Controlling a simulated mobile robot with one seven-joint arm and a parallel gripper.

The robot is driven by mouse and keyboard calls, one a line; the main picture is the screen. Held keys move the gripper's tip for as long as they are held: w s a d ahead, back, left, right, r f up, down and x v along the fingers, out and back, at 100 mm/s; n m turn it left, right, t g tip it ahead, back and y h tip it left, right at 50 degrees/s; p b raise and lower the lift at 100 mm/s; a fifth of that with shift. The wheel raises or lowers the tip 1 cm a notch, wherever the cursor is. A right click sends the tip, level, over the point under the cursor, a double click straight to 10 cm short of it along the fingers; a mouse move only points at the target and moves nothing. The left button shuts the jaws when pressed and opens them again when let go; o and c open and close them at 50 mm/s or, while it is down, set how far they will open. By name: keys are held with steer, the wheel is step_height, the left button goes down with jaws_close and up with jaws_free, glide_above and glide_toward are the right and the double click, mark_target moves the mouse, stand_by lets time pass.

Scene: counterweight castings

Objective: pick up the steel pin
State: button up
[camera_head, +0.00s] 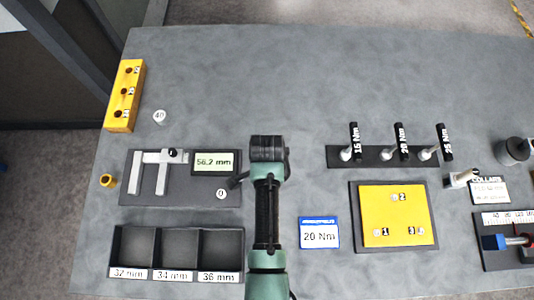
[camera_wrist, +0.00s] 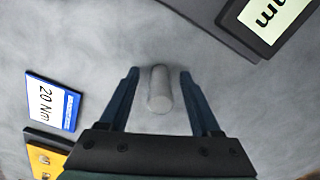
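The steel pin (camera_wrist: 160,90) is a plain grey cylinder in the middle of the wrist view. My gripper (camera_wrist: 159,73) is open, with one dark blue finger on each side of the pin. A gap shows between the pin and each finger. Whether the fingertips are level with the pin or above it, I cannot tell. In the head view my gripper (camera_head: 267,150) is over the middle of the table, and the pin is hidden beneath it.
A caliper display (camera_head: 214,163) on a dark tray is close left of my gripper. A blue-edged 20 Nm card (camera_head: 319,233) and a yellow plate (camera_head: 397,215) lie to the right. A rack of torque drivers (camera_head: 373,156) is farther right. The table behind is clear.

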jaws_close()
stand_by(0.3)
